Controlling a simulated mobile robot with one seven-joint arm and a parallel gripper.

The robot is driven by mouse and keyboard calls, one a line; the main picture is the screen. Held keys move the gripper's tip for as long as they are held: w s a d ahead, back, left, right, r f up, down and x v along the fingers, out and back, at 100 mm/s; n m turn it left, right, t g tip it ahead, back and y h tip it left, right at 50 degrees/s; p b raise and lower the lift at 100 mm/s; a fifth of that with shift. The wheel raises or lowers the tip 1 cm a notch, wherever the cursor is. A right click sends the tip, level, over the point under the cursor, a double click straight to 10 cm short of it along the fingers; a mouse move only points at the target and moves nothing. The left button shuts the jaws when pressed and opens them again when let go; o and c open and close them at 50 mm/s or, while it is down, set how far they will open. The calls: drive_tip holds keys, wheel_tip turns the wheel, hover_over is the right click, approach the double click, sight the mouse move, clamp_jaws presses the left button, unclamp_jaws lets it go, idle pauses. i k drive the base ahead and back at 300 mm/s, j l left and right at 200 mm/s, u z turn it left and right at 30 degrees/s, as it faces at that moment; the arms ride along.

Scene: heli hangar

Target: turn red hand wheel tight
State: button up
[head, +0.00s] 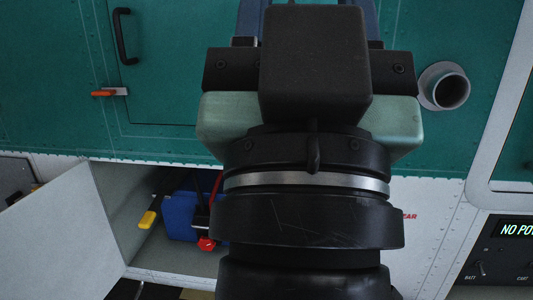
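My gripper (312,70) fills the middle of the head view, seen from behind, in front of the teal panel. No hand wheel is clearly recognisable. A small red part (207,243) shows low in the open compartment, just left of my wrist, but its shape is too small and partly covered to identify.
The teal panel (60,70) has a black handle (122,36), an orange-tipped latch (108,92) and a grey round port (446,90). Below left, an open white door (55,235) stands by a compartment with a blue object (180,214) and a yellow handle (148,219). A display panel (505,255) is lower right.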

sight(205, 243)
drive_tip(key=i+j, duration=0.2)
drive_tip(key=i, duration=0.2)
drive_tip(key=i+j, duration=0.2)
drive_tip(key=i, duration=0.2)
